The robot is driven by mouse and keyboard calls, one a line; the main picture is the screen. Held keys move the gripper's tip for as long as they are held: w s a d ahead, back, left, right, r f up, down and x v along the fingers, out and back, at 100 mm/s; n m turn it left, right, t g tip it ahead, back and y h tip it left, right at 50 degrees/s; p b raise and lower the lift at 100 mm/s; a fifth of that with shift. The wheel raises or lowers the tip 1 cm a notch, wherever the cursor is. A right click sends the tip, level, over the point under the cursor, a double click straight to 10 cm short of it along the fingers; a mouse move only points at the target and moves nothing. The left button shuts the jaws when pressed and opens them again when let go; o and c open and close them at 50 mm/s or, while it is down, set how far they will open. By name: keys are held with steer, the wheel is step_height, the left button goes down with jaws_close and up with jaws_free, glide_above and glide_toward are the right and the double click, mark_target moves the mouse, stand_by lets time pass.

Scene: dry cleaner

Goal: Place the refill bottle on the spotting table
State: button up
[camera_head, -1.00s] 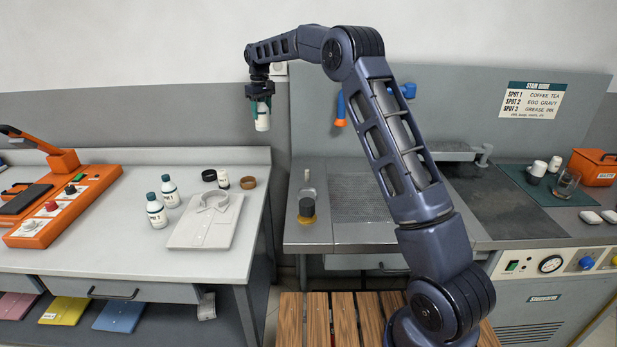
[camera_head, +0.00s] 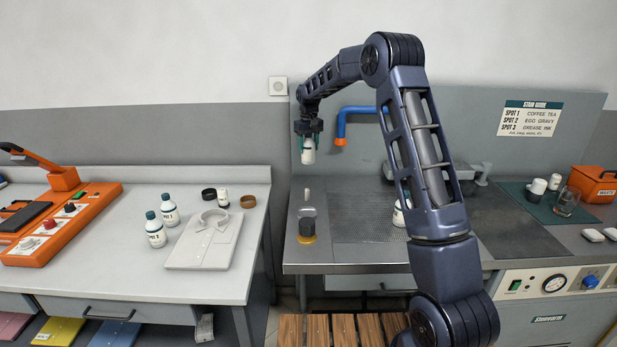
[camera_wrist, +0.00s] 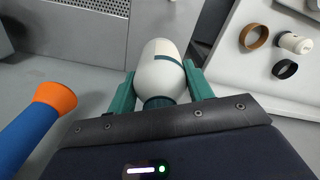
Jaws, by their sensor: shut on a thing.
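My gripper (camera_head: 308,138) is shut on a white bottle (camera_head: 308,155), taken to be the refill bottle, with its green fingers on both sides. The bottle hangs well above the back left of the steel spotting table (camera_head: 360,256), clear of its surface. In the wrist view the bottle (camera_wrist: 158,62), white with a dark green band and cap, sits between the fingers (camera_wrist: 160,90). The table has a perforated panel (camera_head: 365,215). Another white bottle (camera_head: 400,215) stands on it, partly hidden by my arm.
A blue pipe with an orange end (camera_head: 342,130) is close right of my gripper. The left counter (camera_head: 130,270) holds a folded shirt (camera_head: 205,240) and bottles (camera_head: 155,232). A waste box (camera_head: 593,185) is far right.

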step_height(320, 180, down, 13)
stand_by(0.6)
steer(key=shift+f, duration=0.1)
steer(key=o, duration=1.1)
steer(key=shift+o, duration=0.2)
